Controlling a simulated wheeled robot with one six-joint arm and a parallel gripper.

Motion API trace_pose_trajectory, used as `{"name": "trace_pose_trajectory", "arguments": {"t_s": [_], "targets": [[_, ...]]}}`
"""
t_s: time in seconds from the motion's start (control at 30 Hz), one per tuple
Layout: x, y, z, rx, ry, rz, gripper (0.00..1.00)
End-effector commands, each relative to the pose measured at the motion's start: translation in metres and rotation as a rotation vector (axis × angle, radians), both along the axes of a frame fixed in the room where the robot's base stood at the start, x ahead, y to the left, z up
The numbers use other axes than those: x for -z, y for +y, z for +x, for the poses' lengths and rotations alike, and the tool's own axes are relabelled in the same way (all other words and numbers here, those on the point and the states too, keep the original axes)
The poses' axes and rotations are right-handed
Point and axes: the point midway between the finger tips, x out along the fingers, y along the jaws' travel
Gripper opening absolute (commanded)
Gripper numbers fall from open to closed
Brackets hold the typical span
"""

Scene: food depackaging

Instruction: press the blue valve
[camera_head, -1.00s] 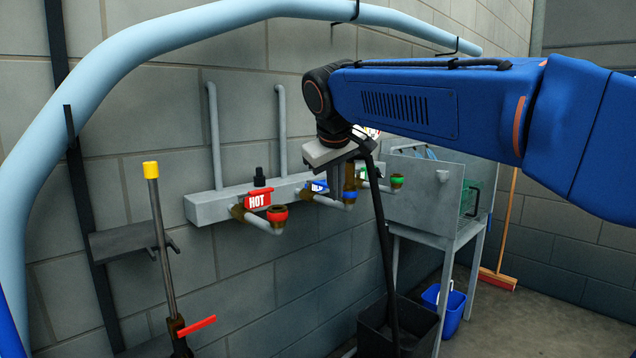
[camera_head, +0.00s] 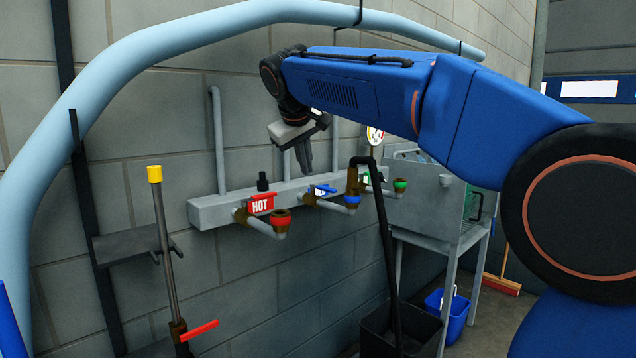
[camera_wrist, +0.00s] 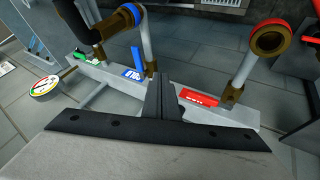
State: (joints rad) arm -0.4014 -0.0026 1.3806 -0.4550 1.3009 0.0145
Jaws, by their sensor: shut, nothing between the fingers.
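The blue valve (camera_head: 323,190) is a small blue lever on the middle outlet of the grey wall manifold (camera_head: 210,212). A pipe with a blue ring (camera_head: 352,199) comes out beside it. In the wrist view the blue valve (camera_wrist: 134,62) stands just beyond and left of the fingers. My gripper (camera_head: 307,170) is shut and empty, pointing down above the manifold near the blue valve. It also shows in the wrist view (camera_wrist: 160,80), apart from the lever there.
The red HOT valve (camera_head: 261,203) is left of the blue one, the green valve (camera_head: 366,178) right. A yellow-topped pole (camera_head: 155,174) stands at the left. A dark bin (camera_head: 375,335) and metal sink (camera_head: 430,200) are at the right. A round gauge (camera_wrist: 45,86) shows left of the fingers.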

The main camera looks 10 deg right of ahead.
Motion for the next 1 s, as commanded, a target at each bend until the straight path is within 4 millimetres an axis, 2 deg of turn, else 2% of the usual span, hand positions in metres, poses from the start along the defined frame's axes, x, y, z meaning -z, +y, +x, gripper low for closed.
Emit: {"name": "trace_pose_trajectory", "arguments": {"t_s": [0.17, 0.67, 0.8, 1.0], "targets": [[0.014, -0.004, 0.009, 0.001, 0.002, -0.001, 0.00], [0.082, -0.024, 0.057, 0.001, 0.002, -0.001, 0.00], [0.079, -0.042, 0.066, 0.003, 0.000, 0.001, 0.00], [0.079, -0.054, 0.074, 0.001, 0.000, 0.001, 0.00]]}}
